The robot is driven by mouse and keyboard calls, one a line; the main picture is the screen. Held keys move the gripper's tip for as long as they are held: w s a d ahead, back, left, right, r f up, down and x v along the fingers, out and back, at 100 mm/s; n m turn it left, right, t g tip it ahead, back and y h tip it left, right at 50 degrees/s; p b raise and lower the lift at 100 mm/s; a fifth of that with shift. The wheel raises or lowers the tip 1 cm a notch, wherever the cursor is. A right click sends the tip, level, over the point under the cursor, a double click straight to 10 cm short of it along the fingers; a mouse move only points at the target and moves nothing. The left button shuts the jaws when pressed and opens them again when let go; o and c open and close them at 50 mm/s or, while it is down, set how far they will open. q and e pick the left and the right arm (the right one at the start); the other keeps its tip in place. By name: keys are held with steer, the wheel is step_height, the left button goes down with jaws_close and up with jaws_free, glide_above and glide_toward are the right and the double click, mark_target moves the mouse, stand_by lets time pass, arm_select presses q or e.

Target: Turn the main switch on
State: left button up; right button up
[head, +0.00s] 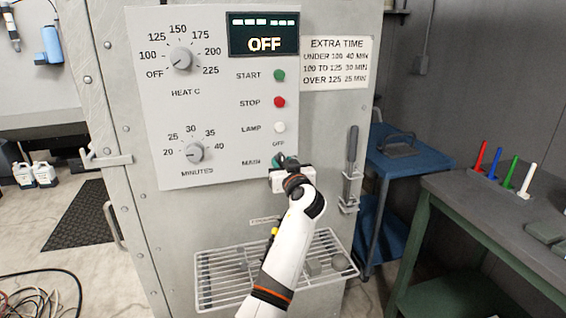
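The gripper's fingers point at the panel and are at or just in front of the switch. I cannot tell whether they touch it or are open or shut. The display (264,34) reads OFF, with small green marks above.
Above the switch are the white lamp (279,128), red stop button (280,102) and green start button (280,76). Two dials, heat (182,59) and minutes (194,152), are on the left. A wire rack (222,285) juts out below; a dark-handled tool (351,150) hangs on the right.

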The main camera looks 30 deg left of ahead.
arm_select(q)
steer(key=shift+w+a, duration=0.1)
steer(key=shift+c, duration=0.2)
arm_select(e)
steer(key=shift+a, duration=0.25)
arm_select(q)
jaws_close()
steer(key=shift+m, duration=0.3)
steer(key=shift+w+f+m+p, duration=0.15)
steer(key=shift+m+p, duration=1.45)
steer(key=shift+m, duration=2.8)
steer(key=shift+w+f+m+p, duration=0.15)
steer(key=shift+m+p, duration=1.4)
steer(key=shift+m, duration=2.85)
arm_select(e)
step_height(320, 180, up, 6)
steer(key=shift+r, duration=0.15)
arm_select(q)
steer(key=shift+s, duration=0.1)
